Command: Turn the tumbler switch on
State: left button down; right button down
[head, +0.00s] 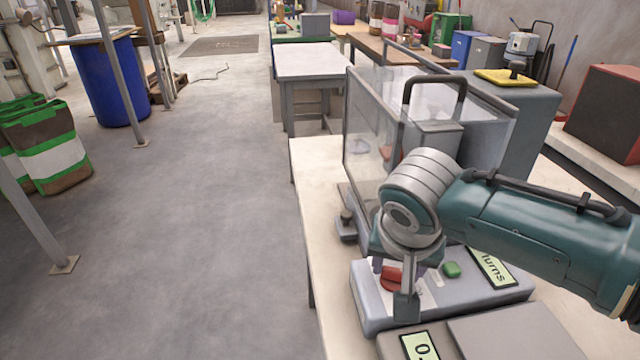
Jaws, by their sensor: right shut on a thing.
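A grey control box (371,306) with a display reading "turns" (492,268) sits on the near bench. It has a green button (452,270) and a red part (391,279) on its top face. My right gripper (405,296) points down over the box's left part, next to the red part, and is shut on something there. The fingers and wrist hide most of what they grip; it appears to be the tumbler switch, whose position I cannot tell. My left gripper is out of view.
A clear-walled case with a dark handle (407,92) stands just behind the box. A second grey unit with a display (421,346) is in front. A blue drum (103,85) and green-and-white bags (45,146) stand at left. The floor between is free.

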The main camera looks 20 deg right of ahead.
jog(key=shift+m, duration=0.4)
jog(key=shift+c, duration=1.4)
grip_release()
jog(key=shift+r, duration=0.1)
jog(key=shift+a+r+p, duration=0.1)
jog(key=shift+r+p, duration=0.2)
jog(key=p+v, duration=0.2)
jog(key=v, duration=0.7)
jog(key=shift+p, duration=0.35)
jog(key=shift+a, duration=0.15)
